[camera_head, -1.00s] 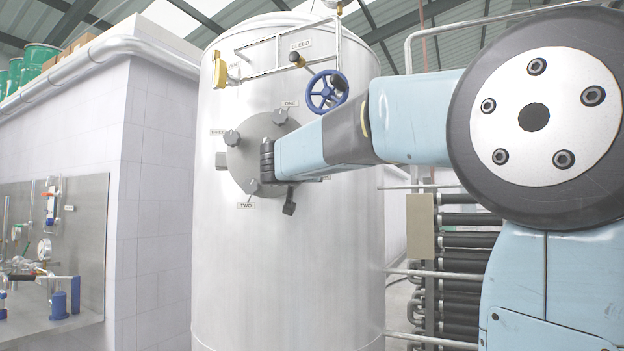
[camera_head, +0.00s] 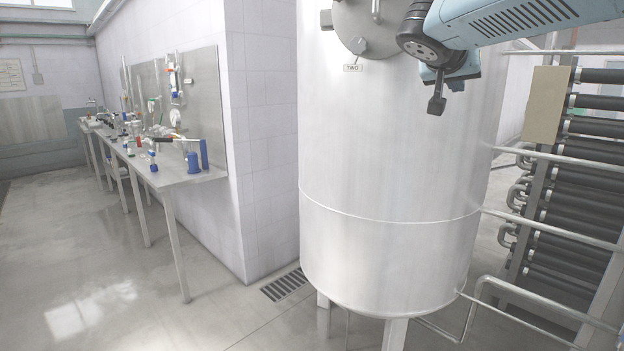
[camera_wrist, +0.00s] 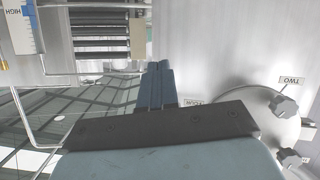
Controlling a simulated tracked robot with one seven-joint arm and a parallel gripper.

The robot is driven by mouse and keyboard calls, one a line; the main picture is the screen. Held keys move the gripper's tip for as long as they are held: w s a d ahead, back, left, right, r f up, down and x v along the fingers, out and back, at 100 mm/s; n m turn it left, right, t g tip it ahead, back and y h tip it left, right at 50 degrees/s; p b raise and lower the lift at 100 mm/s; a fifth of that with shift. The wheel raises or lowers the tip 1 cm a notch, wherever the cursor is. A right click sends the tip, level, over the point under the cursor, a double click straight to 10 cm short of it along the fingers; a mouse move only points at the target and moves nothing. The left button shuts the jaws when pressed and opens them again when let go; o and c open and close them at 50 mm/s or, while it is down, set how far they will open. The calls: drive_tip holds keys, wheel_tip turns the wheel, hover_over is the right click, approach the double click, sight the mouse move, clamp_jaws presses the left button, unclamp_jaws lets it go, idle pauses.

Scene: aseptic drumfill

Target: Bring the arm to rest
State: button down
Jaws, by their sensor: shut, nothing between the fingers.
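My gripper (camera_head: 437,104) hangs below the light blue arm end at the upper right in the head view, in front of the big steel tank (camera_head: 390,170). In the wrist view its blue-grey fingers (camera_wrist: 157,83) lie together, shut and empty. In the wrist view the plate (camera_wrist: 262,115) is at the right, apart from the fingers, with the picture turned over.
A rack of dark horizontal tubes (camera_head: 590,180) with steel pipes stands right of the tank. A long bench (camera_head: 165,180) with lab gear runs along the left wall. The floor (camera_head: 90,290) at the left is clear. A scale marked "HIGH" (camera_wrist: 30,30) shows in the wrist view.

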drive_tip(key=s+a+f+n+g+y, duration=0.2)
drive_tip(key=s+f+y, duration=0.2)
drive_tip(key=s+f, duration=0.6)
drive_tip(key=s+a+f+n+g+y, duration=0.3)
drive_tip(key=s+f, duration=0.7)
drive_tip(key=f, duration=0.4)
drive_tip(key=shift+s+a+y, duration=0.2)
drive_tip(key=shift+y, duration=0.5)
drive_tip(key=c, duration=1.8)
unclamp_jaws()
drive_tip(key=shift+f, duration=0.1)
